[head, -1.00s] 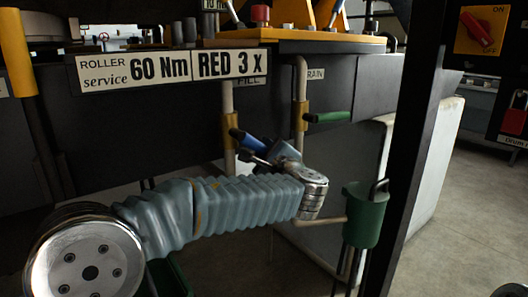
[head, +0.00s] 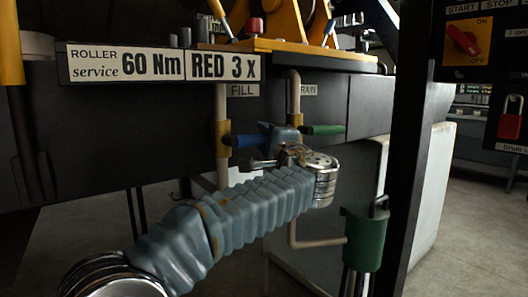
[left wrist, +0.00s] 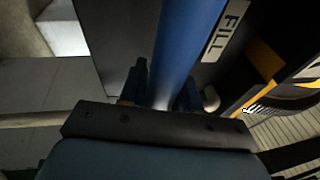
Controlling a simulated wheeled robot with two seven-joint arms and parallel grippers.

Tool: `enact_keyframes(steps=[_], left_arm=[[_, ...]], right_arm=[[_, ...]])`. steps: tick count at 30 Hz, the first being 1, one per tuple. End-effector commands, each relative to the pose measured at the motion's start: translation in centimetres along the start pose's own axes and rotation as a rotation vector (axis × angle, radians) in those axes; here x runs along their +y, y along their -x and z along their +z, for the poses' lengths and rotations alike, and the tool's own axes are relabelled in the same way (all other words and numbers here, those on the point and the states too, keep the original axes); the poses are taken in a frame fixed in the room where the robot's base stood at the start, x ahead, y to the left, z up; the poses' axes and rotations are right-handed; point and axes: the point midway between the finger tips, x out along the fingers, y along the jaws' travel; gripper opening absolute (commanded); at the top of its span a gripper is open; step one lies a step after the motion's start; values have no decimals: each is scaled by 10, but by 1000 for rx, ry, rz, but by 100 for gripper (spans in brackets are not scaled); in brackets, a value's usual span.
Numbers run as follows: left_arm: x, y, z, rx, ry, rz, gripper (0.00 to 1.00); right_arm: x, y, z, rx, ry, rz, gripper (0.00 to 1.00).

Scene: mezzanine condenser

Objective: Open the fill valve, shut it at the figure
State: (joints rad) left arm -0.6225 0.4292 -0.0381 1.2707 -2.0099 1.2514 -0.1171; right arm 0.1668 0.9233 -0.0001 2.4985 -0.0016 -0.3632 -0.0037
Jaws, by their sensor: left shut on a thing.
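The fill valve has a blue lever (head: 246,140) on the left pipe, under the FILL label (head: 242,90). The lever lies about level, across the upright pipe (head: 221,113). My left gripper (head: 265,138) is shut on the lever's outer part, mostly hidden behind my wrist. In the left wrist view the blue lever (left wrist: 187,42) runs between the two dark fingers (left wrist: 165,92), with the FILL label (left wrist: 227,30) beside it. No gauge or level figure is readable. My right gripper is not in view.
A green lever (head: 322,130) sits on the drain pipe (head: 295,95), close right of my gripper. A sign reads "ROLLER service 60 Nm" (head: 125,64), another "RED 3 X" (head: 224,67). A green cup-like container (head: 364,240) and a dark post (head: 408,150) stand to the right.

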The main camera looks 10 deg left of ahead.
Motion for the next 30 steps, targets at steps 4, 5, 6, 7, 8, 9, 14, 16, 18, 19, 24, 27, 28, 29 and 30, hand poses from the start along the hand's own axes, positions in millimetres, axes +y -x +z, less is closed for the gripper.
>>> enact_keyframes(steps=[4,5,6,7,8,9,14,16,18,19,24,27,28,29,30], left_arm=[[-4,0,0,-9,46,-10,0],[-4,0,0,-11,53,-12,0],[-5,-1,0,-12,60,-14,0],[-6,-1,0,-13,63,-14,0],[-6,-1,0,-13,66,-15,0],[-6,-1,0,-14,69,-16,0],[-8,-1,1,-15,74,-17,0],[-8,-1,1,-15,75,-17,0],[-8,-1,1,-15,75,-17,0],[-8,-1,1,-15,75,-17,0],[-8,-1,1,-15,74,-17,49],[-8,-1,1,-15,73,-17,53],[-8,-1,1,-15,73,-17,53],[-8,-1,1,-15,73,-17,53],[-7,-1,1,-15,72,-17,53]], right_arm=[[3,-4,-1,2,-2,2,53],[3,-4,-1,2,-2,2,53],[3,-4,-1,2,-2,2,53],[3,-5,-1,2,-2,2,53],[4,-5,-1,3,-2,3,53],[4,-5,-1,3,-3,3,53],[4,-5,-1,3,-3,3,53],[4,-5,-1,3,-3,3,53],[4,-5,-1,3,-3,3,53],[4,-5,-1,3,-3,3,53],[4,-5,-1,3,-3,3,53],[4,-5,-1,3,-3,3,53],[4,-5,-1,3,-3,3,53],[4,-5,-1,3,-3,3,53],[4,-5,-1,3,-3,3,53]])
